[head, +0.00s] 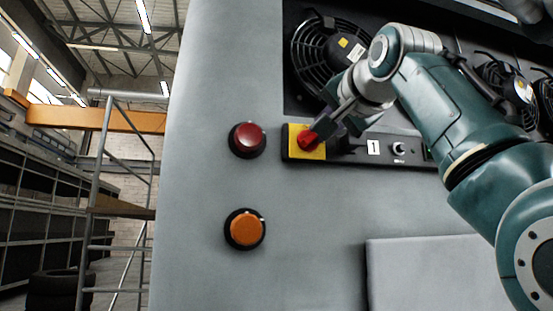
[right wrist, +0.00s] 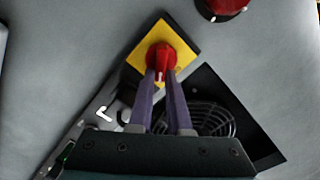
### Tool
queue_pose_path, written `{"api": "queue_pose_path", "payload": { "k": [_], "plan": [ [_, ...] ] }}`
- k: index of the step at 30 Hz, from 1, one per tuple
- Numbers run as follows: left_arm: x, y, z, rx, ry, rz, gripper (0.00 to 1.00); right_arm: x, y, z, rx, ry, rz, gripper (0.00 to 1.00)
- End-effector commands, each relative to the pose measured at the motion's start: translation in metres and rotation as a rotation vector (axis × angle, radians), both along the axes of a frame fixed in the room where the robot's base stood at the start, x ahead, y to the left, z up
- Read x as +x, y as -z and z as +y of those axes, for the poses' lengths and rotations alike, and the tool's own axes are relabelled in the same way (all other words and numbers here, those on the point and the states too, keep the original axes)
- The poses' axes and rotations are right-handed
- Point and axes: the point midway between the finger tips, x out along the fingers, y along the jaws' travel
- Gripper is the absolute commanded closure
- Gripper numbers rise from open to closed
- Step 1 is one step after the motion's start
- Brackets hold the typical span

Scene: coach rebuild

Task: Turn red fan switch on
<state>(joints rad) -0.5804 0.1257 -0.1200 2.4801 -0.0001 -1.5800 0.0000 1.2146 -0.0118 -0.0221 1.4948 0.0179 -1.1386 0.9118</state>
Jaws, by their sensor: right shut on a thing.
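The red fan switch (head: 308,139) is a rotary knob on a yellow square plate (head: 296,152) at the left end of a dark control strip. My right gripper (head: 330,128) reaches it from the right and is shut on the knob. In the right wrist view the two fingers (right wrist: 163,88) hold the red knob (right wrist: 162,58) from both sides, with the yellow plate (right wrist: 140,64) behind it. The fingertips partly cover the knob's sides. My left gripper is in neither view.
A dark red button (head: 247,139) and an orange button (head: 245,229) sit on the grey panel left of the strip. A caged fan (head: 318,60) is above the strip. A small dial (head: 399,148) and a label "1" (head: 374,147) are to the right.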

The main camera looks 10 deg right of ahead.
Motion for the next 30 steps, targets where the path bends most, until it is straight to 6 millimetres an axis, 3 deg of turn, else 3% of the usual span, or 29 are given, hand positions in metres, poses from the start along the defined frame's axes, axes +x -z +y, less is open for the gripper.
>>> {"api": "queue_pose_path", "payload": {
  "k": [15,30],
  "plan": [
    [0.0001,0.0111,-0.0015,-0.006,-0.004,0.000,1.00,0.0009,0.0082,-0.0026,0.460,0.000,0.020,1.00],
    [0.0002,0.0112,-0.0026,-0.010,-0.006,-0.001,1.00,0.0007,0.0107,-0.0040,0.671,0.003,0.025,1.00]
  ]
}}
